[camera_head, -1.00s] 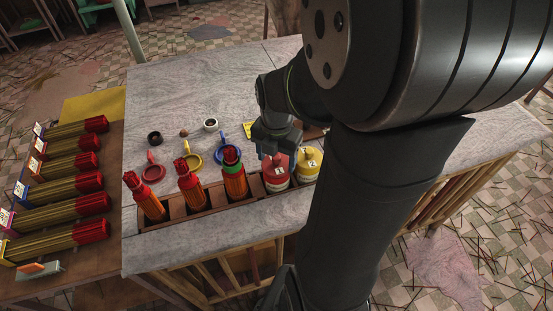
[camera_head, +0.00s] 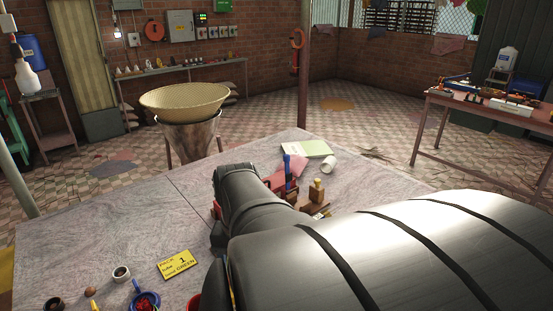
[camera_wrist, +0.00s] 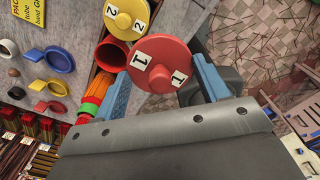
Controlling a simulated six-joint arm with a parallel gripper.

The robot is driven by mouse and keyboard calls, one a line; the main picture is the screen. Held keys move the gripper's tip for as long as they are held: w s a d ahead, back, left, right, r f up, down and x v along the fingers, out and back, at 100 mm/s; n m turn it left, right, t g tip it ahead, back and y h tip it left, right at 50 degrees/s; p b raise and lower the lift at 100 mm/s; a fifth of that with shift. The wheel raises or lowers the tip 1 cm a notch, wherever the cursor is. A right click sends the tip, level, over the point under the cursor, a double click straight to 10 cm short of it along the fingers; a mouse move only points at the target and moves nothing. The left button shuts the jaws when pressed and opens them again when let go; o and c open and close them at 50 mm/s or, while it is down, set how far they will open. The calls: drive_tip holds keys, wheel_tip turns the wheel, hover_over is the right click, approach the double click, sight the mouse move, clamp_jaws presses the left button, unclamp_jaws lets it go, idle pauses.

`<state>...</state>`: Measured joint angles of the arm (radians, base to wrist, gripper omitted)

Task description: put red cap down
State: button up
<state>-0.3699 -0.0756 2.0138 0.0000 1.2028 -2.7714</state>
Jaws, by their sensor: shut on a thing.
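The red cap (camera_wrist: 160,66) is a round disc with a knob in its middle and white labels reading 1. My gripper (camera_wrist: 162,84) is shut on it, with blue fingers on either side of its rim. The cap is off the red tube (camera_wrist: 106,57), whose dark open mouth shows just left of it in the wrist view. The yellow cap (camera_wrist: 127,17), labelled 2, is close above the red cap in that view. In the head view my arm hides the fingers and most of the cap.
A yellow card (camera_head: 177,264) reading PACK tube 1 band GREEN lies on the grey table (camera_head: 90,235). Wooden blocks and a white cup (camera_head: 329,164) stand farther back.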

drive_tip(key=w+a+f, duration=0.3)
drive_tip(key=w+a, duration=0.1)
drive_tip(key=a, duration=0.3)
drive_tip(key=w+a+f, duration=0.3)
drive_tip(key=w+a, duration=0.1)
drive_tip(key=a, duration=0.3)
drive_tip(key=f, duration=0.6)
drive_tip(key=shift+w+a+f, duration=0.1)
drive_tip(key=shift+w+a, duration=0.05)
drive_tip(key=shift+a, duration=0.2)
drive_tip(key=shift+f, duration=2.05)
drive_tip(key=shift+f, duration=0.2)
drive_tip(key=o, duration=0.9)
drive_tip(key=shift+o, duration=0.2)
drive_tip(key=shift+r, duration=0.1)
